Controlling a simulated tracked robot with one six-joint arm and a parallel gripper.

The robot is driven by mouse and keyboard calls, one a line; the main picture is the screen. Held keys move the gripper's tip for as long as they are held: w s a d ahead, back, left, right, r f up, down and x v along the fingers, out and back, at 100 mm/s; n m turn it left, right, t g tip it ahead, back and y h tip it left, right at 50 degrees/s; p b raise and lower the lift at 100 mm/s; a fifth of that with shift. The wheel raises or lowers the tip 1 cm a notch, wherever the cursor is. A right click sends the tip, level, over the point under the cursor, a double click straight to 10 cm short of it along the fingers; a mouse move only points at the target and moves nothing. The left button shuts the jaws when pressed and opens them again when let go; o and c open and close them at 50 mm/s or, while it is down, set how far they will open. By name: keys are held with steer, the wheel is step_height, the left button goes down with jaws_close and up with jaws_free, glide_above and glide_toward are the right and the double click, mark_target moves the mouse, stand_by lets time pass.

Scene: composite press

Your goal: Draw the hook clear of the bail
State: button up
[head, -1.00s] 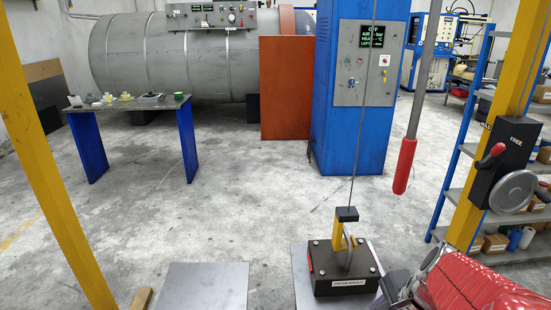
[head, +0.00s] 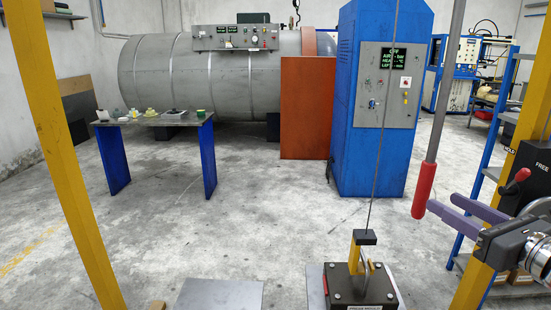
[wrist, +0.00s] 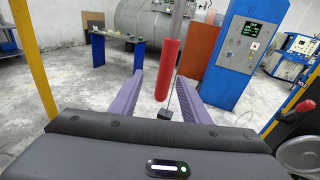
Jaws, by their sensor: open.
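A yellow hook (head: 353,258) hangs below a black block (head: 365,237) on a thin cable. The hook stands beside the curved grey bail (head: 369,262) on top of the dark mould (head: 376,287); whether they touch is unclear. A red handle (head: 423,188) hangs from a grey pole at the right. My gripper (head: 442,202) has purple fingers spread open, tips close to the handle's lower part. In the wrist view the red handle (wrist: 168,70) appears between the open fingers; contact cannot be told.
A yellow post (head: 505,180) with a black lever box marked FREE stands behind my arm at the right. A blue press column (head: 385,150) with a panel stands behind the handle. A table (head: 155,122) with small items is at the left. The middle floor is clear.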

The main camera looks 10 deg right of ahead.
steer(key=shift+s+d+r+m+t+h, duration=0.2)
steer(key=shift+d+r, duration=0.1)
steer(key=shift+r, duration=0.25)
steer(key=shift+s+d+r+m+t+h, duration=0.1)
steer(key=shift+s+d+r+t, duration=0.15)
steer(key=shift+r, duration=0.25)
steer(key=shift+w, duration=0.25)
steer(key=w, duration=1.3)
steer(key=shift+w+a, duration=0.25)
steer(key=shift+w, duration=0.05)
jaws_close()
